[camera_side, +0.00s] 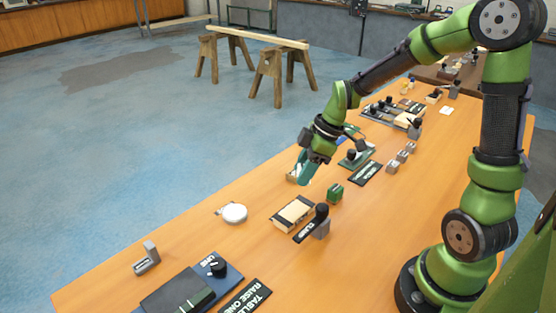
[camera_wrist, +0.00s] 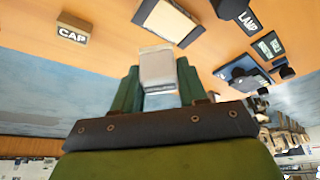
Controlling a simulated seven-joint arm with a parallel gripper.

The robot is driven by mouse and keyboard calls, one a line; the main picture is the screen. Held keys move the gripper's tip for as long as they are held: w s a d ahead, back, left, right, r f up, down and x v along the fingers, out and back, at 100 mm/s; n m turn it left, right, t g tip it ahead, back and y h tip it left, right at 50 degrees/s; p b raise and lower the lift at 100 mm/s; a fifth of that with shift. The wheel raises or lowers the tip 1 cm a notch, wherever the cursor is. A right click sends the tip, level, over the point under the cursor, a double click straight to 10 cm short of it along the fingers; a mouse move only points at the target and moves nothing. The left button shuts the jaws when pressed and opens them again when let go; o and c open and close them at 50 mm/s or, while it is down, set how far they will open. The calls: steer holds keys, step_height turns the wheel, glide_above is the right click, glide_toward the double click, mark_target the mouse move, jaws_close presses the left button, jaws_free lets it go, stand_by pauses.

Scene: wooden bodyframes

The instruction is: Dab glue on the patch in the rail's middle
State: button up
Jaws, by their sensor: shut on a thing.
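My gripper (camera_side: 303,178) hangs over the left edge area of the long wooden table, pointing down. In the wrist view its teal fingers (camera_wrist: 158,78) are shut on a pale grey-white block-shaped thing (camera_wrist: 157,60). I cannot tell whether the held thing carries glue. A block with a pale top and dark edges (camera_side: 293,211) lies on the table nearer the side camera, apart from the gripper; it also shows at the top of the wrist view (camera_wrist: 168,20). I cannot make out a rail with a patch for certain.
A white round disc (camera_side: 234,212), a green block (camera_side: 335,194), a black-handled clamp-like fixture (camera_side: 320,222) and a blue unit with a knob (camera_side: 190,288) stand on the table (camera_side: 110,288). A block labelled CAP (camera_wrist: 72,28) shows in the wrist view. Sawhorses (camera_side: 268,75) stand behind.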

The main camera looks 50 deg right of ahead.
steer(key=shift+f, duration=3.45)
steer(key=shift+a+f, duration=0.55)
steer(key=shift+a, duration=0.05)
steer(key=shift+c, duration=0.4)
steer(key=shift+a, duration=2.5)
steer(key=shift+d, duration=3.1)
steer(key=shift+r, duration=4.1)
